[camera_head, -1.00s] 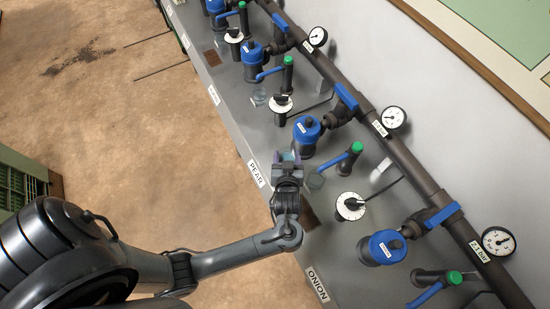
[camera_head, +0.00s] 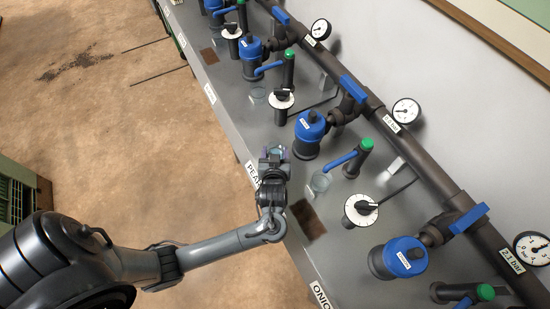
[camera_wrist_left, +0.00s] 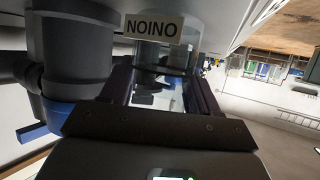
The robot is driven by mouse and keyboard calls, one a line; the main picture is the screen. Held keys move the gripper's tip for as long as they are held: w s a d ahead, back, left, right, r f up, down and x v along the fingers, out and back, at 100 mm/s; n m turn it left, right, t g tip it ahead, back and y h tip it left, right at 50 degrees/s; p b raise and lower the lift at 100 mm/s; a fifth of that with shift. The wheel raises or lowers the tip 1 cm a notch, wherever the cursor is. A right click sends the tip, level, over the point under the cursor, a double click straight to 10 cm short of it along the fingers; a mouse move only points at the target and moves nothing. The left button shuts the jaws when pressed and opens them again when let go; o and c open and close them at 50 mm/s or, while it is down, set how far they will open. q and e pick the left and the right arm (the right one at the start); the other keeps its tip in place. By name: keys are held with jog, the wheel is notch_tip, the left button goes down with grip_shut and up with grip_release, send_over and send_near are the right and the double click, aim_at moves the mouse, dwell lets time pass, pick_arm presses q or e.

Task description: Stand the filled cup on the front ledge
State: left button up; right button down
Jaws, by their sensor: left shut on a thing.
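My left gripper (camera_head: 275,154) is shut on a small clear cup, which shows as a bluish patch between its fingers at the bench's front edge, beside the PEAR label (camera_head: 252,172). In the left wrist view the clear cup (camera_wrist_left: 180,52) shows between the two dark fingers. I cannot tell its fill level. The grey bench top's front strip (camera_head: 238,140) serves as the ledge; I cannot tell whether the cup touches it. My right gripper is not in view.
Another clear cup (camera_head: 320,182) stands under a green-capped tap (camera_head: 360,152) with a blue lever, near a white dial (camera_head: 360,210). A brown grate (camera_head: 308,220) lies near the edge. Blue-topped filters (camera_head: 309,133) and a dark pipe (camera_head: 395,130) with gauges stand behind.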

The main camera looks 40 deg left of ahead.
pick_arm(q)
jog(key=shift+f, duration=0.45)
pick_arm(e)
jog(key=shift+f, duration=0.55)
pick_arm(q)
jog(key=shift+r, duration=0.1)
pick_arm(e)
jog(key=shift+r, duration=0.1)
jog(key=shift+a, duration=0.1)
pick_arm(q)
jog(key=o, duration=1)
